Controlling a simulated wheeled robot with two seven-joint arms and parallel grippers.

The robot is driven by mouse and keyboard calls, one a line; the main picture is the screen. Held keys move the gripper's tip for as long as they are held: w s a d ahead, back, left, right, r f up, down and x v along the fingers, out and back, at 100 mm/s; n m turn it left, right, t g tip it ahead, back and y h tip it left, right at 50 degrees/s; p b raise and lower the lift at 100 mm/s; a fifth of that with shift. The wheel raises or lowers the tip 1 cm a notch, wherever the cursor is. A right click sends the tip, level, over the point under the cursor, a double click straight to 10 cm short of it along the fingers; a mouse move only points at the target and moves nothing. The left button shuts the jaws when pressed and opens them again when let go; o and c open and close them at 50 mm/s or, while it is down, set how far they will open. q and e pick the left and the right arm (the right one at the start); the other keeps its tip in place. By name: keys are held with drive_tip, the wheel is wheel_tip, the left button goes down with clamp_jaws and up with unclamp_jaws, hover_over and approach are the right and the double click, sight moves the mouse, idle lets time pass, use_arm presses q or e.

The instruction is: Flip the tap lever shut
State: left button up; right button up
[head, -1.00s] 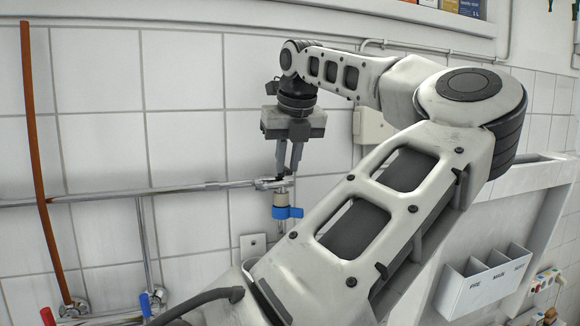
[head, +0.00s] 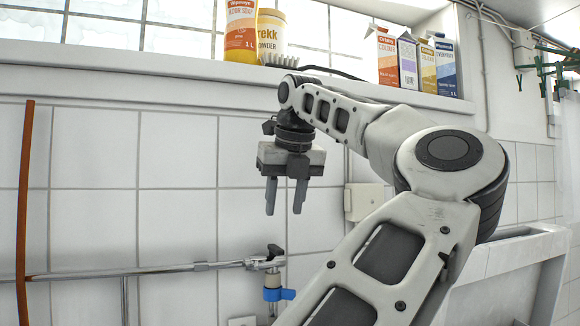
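The tap (head: 265,263) is a metal valve at the right end of a horizontal pipe on the tiled wall. A small dark lever (head: 276,250) stands up on its top. A clear gap shows between the fingertips and the dark lever. My forearm hides the area right of and below the tap. My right gripper is not in view.
A horizontal chrome pipe (head: 130,272) runs left from the tap, past an upright copper pipe (head: 25,190). A white wall box (head: 365,202) is right of the gripper. A window ledge (head: 150,75) with bottles and cartons is above. The wall left of the gripper is clear.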

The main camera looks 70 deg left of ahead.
use_arm(q)
drive_tip(key=v, duration=0.7)
drive_tip(key=shift+d+r+p, duration=0.2)
drive_tip(key=shift+r+p, duration=0.1)
drive_tip(key=shift+p, duration=0.05)
drive_tip(key=shift+a+f, duration=0.1)
